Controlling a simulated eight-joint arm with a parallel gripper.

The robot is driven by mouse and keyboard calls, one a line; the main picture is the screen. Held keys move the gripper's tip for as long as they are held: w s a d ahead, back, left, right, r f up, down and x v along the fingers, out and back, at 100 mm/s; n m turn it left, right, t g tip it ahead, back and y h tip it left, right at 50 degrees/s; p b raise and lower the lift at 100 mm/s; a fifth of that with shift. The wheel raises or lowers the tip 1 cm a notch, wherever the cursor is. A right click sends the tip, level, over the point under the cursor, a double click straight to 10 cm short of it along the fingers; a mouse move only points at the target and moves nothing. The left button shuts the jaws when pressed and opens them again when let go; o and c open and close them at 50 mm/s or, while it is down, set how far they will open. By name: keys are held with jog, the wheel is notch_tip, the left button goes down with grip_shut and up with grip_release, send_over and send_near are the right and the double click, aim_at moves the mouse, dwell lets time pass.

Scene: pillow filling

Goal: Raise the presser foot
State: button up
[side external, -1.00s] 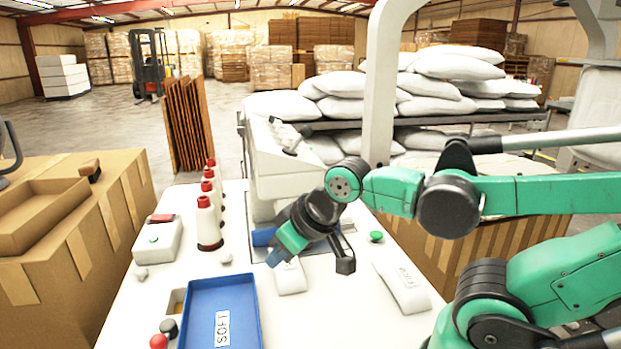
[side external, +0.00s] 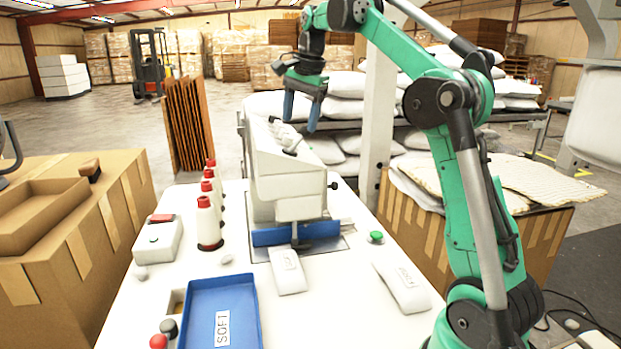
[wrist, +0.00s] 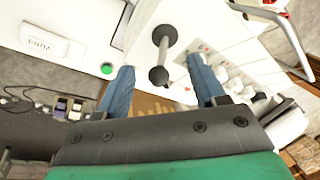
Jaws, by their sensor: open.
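The white sewing machine head (side external: 285,165) stands at the back of the white table, with a blue part (side external: 280,236) under it. A small dark presser foot (side external: 300,243) shows below the head, partly hard to make out. A black knob (side external: 334,186) sticks out of the head's right side.
A blue SOFT tray (side external: 195,310), white labelled packets (side external: 402,288) and a green button (side external: 376,237) are on the table. Cardboard boxes flank it. White pillows (side external: 455,75) lie on racks behind.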

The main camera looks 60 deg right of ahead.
aim_at(304, 137)
jog(key=shift+s+d+f+m, duration=0.1)
jog(key=shift+s+d+m, duration=0.05)
jog(key=shift+d+m, duration=0.4)
jog(key=shift+s+d+f+m, duration=0.1)
jog(key=shift+d+m, duration=0.35)
jog(key=shift+d, duration=0.1)
jog(key=shift+x, duration=2.6)
jog(key=shift+s, duration=0.1)
jog(key=shift+c, duration=0.2)
jog(key=shift+a, duration=0.1)
grip_shut()
